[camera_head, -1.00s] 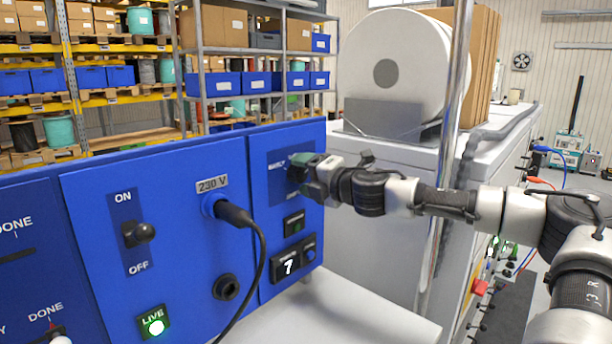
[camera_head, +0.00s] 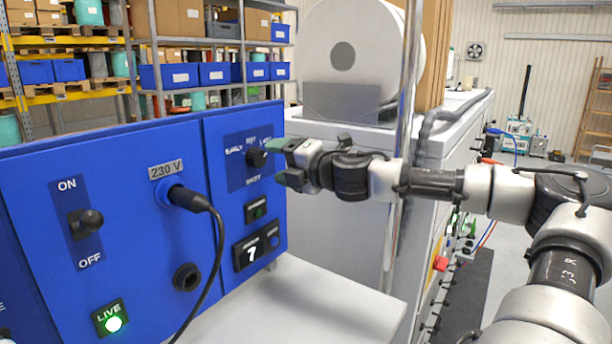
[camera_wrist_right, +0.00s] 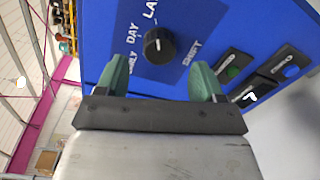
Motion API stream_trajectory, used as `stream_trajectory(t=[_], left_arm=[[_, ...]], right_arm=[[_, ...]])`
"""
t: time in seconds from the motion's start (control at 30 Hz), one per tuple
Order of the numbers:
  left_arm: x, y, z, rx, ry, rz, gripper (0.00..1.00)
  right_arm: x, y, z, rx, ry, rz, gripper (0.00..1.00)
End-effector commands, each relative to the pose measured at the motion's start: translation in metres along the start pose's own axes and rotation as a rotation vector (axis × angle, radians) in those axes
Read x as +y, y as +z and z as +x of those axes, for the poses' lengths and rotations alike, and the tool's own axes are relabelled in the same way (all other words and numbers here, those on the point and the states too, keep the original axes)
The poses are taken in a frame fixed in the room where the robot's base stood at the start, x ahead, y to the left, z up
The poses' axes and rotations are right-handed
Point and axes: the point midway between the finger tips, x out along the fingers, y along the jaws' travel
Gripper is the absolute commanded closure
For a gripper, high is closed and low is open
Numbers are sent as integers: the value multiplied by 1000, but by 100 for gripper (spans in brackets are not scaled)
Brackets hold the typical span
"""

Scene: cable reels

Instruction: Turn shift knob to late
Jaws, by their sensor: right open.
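The shift knob (camera_head: 256,158) is a small black round knob on the blue panel. Labels for early, day and late surround it, with SHIFT printed below. It also shows in the right wrist view (camera_wrist_right: 158,46), with a pale mark on its face; I cannot tell for sure which label the mark points to. My right gripper (camera_head: 280,162) has green fingertips and is open and empty, just right of the knob and apart from it. In the wrist view its fingers (camera_wrist_right: 158,70) stand apart with the knob ahead between them. My left gripper is out of view.
Left of the knob are a plugged black 230 V cable (camera_head: 188,198) and an ON/OFF switch (camera_head: 86,222). A green LIVE light (camera_head: 113,323) glows. Below the knob is a display (camera_head: 250,252) reading 7. A metal post (camera_head: 408,120) stands behind my right arm.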

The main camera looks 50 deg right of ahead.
Motion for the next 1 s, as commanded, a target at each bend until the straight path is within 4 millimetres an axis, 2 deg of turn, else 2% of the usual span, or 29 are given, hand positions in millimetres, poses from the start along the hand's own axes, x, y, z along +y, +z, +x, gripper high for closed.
stream_trajectory(t=[0.03, 0.13, 0.4, 0.57, 1.0], left_arm=[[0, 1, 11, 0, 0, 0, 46], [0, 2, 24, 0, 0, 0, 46], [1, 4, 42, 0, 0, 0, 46], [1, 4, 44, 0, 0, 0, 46], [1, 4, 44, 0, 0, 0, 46]], right_arm=[[-4, 0, -7, -4, 4, -1, 32], [-4, 0, -22, -5, 3, -3, 32], [-3, 0, -55, -3, 0, 0, 32], [-1, 0, -62, -3, -1, 4, 32], [-1, 1, -61, -2, -1, 4, 32]])
